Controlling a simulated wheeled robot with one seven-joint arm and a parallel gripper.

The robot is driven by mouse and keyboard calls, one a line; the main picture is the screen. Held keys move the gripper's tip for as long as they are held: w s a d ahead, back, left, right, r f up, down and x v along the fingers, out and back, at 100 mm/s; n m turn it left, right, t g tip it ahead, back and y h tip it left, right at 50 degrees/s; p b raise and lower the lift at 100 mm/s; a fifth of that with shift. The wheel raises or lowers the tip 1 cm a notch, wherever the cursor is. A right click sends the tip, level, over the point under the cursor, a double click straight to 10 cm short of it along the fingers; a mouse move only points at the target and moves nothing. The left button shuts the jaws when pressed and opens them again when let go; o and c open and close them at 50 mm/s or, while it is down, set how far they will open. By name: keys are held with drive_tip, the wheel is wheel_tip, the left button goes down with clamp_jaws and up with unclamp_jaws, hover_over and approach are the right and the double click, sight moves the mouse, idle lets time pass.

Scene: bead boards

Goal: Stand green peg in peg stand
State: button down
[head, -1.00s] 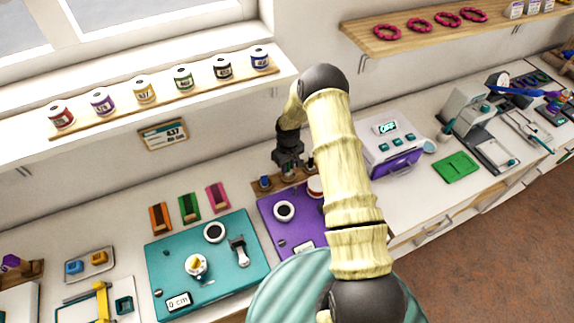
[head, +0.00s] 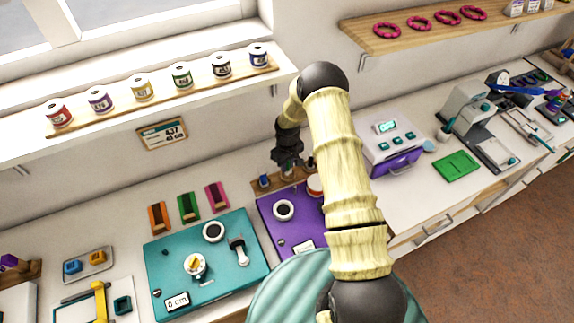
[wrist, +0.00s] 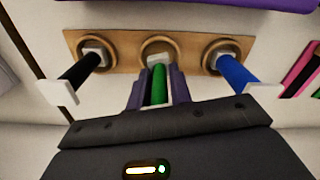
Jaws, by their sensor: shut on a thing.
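The green peg (wrist: 158,84) is between the two fingers of my gripper (wrist: 158,88) in the wrist view, and the gripper is shut on it. The peg is in line with the middle round socket of the wooden peg stand (wrist: 128,44); I cannot tell how deep it sits there. A black peg (wrist: 80,72) stands in the socket at left and a blue peg (wrist: 236,72) in the socket at right. In the head view my gripper (head: 288,170) is over the stand behind the purple board, and the green peg is hard to make out there.
The purple board (head: 272,212) lies just in front of the stand, with a teal board (head: 160,262) to its left. Orange, green and pink trays (head: 188,206) lie behind the teal board. A grey machine (head: 385,150) stands to the right. The shelf with spools (head: 100,125) overhangs at left.

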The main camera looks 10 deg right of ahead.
drive_tip(key=shift+f+b, duration=0.3)
drive_tip(key=shift+f+b, duration=0.3)
drive_tip(key=shift+f, duration=0.05)
drive_tip(key=shift+s+f+b, duration=0.1)
drive_tip(key=shift+f+b, duration=0.3)
drive_tip(key=shift+b, duration=0.2)
idle(0.7)
drive_tip(key=c, duration=1.2)
unclamp_jaws()
drive_tip(key=shift+r, duration=0.1)
drive_tip(key=shift+r+p, duration=1.85)
drive_tip(key=shift+r, duration=1.6)
